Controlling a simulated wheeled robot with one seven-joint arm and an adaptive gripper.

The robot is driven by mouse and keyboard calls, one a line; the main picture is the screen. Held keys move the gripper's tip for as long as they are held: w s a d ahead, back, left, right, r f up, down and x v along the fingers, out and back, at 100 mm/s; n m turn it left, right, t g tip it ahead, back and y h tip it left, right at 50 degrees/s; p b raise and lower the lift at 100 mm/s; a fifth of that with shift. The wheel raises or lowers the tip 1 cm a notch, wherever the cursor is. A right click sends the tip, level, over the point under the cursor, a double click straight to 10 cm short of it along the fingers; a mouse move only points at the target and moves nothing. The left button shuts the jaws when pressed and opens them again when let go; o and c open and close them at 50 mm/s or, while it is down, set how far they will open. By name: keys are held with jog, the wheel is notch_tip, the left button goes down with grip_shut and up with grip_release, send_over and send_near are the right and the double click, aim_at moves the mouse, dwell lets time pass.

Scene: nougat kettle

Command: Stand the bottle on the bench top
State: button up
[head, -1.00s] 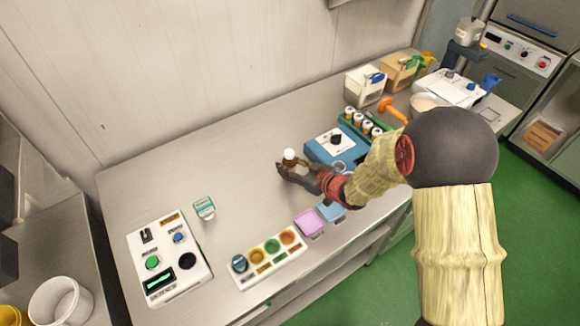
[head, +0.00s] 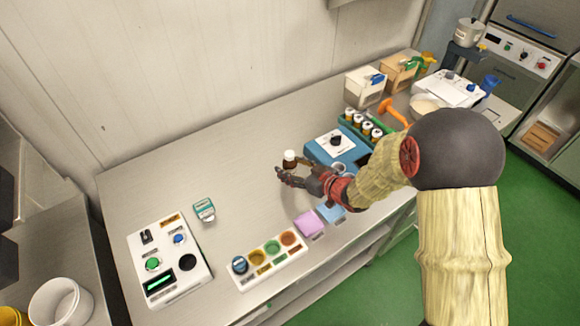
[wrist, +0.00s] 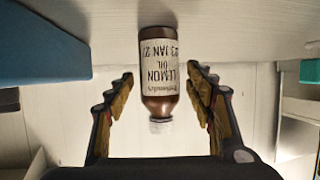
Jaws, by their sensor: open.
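A small brown bottle (head: 289,161) with a white cap stands upright on the metal bench top (head: 235,180), left of a blue device. In the wrist view the bottle (wrist: 160,95) appears upside down, with a label reading "LEMON OIL". My gripper (head: 288,176) is at the bottle's near side. In the wrist view my gripper's fingers (wrist: 163,95) are spread, one on each side of the bottle's cap end, with clear gaps to both sides. The bottle's lower part is partly hidden by the fingers in the head view.
The blue device (head: 336,145) and a green rack (head: 362,126) of similar bottles are to the right. A coloured-cup tray (head: 268,258), a white control box (head: 168,258) and a small green-white container (head: 204,210) are at left. Bench behind the bottle is clear.

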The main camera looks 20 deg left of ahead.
jog(key=p+v, duration=0.1)
jog(key=v, duration=1)
jog(key=shift+p, duration=0.4)
jog(key=shift+d, duration=0.1)
jog(key=d+r+m+t+h, duration=0.25)
jog(key=d+r+h, duration=0.25)
jog(key=d+r, duration=0.45)
jog(key=d+r+m+t+h, duration=0.1)
jog(key=d+r+m+h, duration=0.5)
jog(key=d, duration=0.7)
jog(key=s+d+r+m+g, duration=0.1)
jog(key=s+d+r+g, duration=0.1)
jog(key=s, duration=1)
jog(key=s+d+r+m+g, duration=0.2)
jog(key=s+r+g, duration=0.1)
jog(key=s, duration=0.9)
jog(key=shift+s+d, duration=0.35)
jog(key=shift+r, duration=0.15)
